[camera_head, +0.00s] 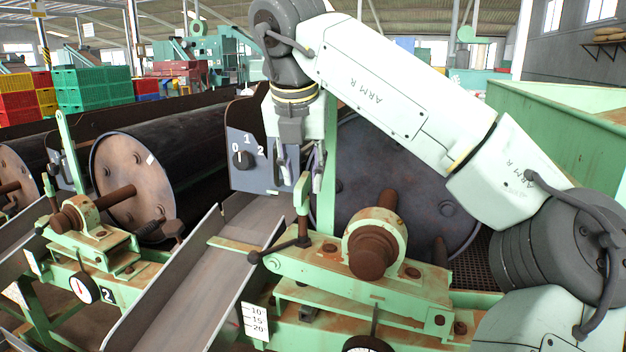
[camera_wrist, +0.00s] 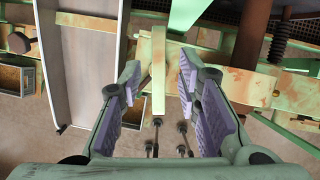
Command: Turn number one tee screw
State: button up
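A tee screw (camera_head: 281,250) with a dark cross rod and knobbed end sits on the green frame of the right-hand drum, beside the chute. A short green upright (camera_head: 303,197) rises next to it. I see no number one label on this unit. My gripper (camera_head: 299,172) hangs above the tee screw, pointing down, with its fingers apart and empty. In the wrist view the purple-padded fingers (camera_wrist: 158,82) stand on either side of a green bar (camera_wrist: 158,62), apart from it. Several thin dark rods with knobs (camera_wrist: 182,127) show below and between the fingers.
A grey panel with a 0-1-2 knob (camera_head: 243,160) stands just left of my gripper. A sloping metal chute (camera_head: 190,290) runs left of the tee screw. A rusty bearing block (camera_head: 374,242) and a large drum (camera_head: 430,190) are to its right. A label "2" (camera_head: 107,296) marks the left unit.

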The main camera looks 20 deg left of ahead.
jog(key=shift+x, duration=0.95)
jog(key=shift+a, duration=0.1)
grip_shut()
